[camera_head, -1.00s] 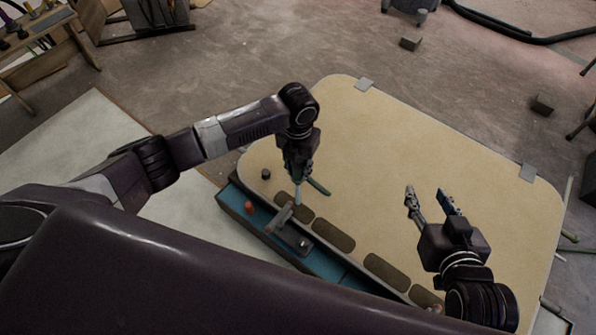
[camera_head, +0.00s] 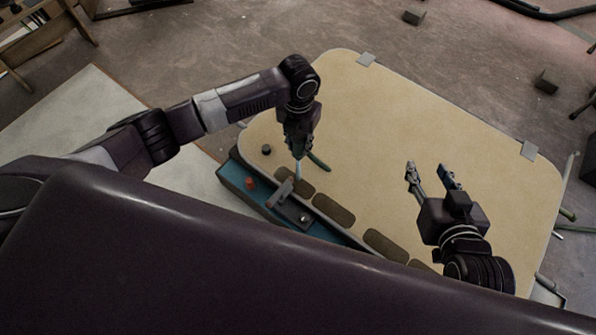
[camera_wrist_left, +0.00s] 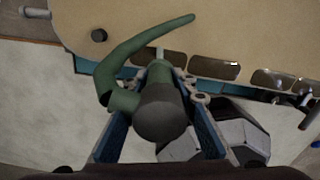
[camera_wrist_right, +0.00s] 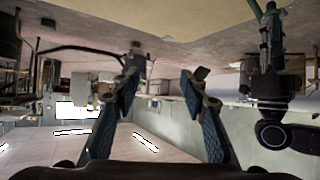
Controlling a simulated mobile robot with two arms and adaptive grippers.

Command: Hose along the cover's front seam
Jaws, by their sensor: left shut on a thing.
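The cover (camera_head: 390,130) is a tan board with rounded corners; a row of dark rounded patches (camera_head: 334,209) runs along its front edge. My left gripper (camera_head: 298,155) is low over the board near the front left corner. It is shut on a green hose (camera_head: 319,162). I cannot tell whether the hose touches the board. My right gripper (camera_head: 428,174) is open and empty over the board's right part.
A blue tray (camera_head: 236,176) along the front edge holds a red piece (camera_head: 250,183) and a grey-and-brown tool (camera_head: 281,193). A dark knob (camera_head: 266,149) sits on the board's left. The board's middle is clear.

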